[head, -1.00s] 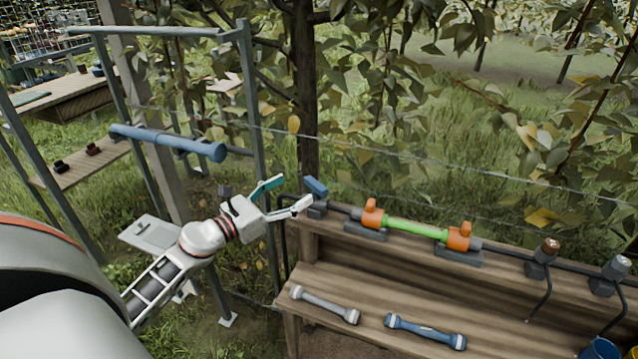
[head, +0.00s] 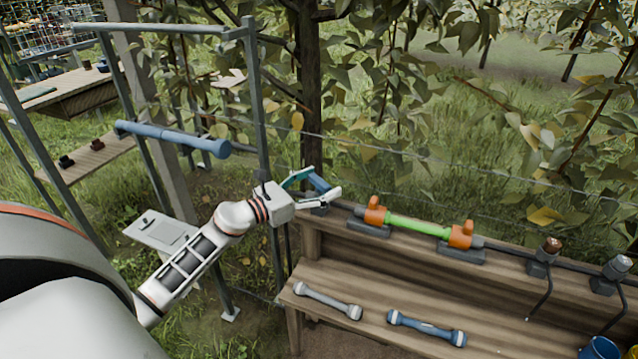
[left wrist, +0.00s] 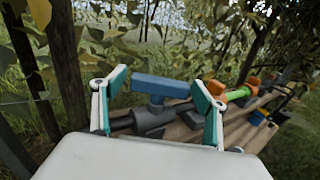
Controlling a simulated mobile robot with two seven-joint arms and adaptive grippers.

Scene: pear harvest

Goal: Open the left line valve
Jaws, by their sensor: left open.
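The left line valve has a blue lever handle (head: 319,184) on a grey body on the pipe at the left end of the bench's upper shelf. My left gripper (head: 322,184) is open, with its fingers around the blue handle. In the left wrist view the blue handle (left wrist: 166,86) lies between the two teal-padded fingers of the gripper (left wrist: 160,98), and the grey valve body (left wrist: 150,122) sits below it. Whether a finger touches the handle cannot be told. My right gripper is not in view.
A green tube (head: 412,225) between two orange-handled valves (head: 375,210) continues the line to the right. A grey filter piece (head: 328,301) and a blue one (head: 426,327) lie on the lower shelf. A metal frame with a blue roller (head: 172,138) stands left of the bench.

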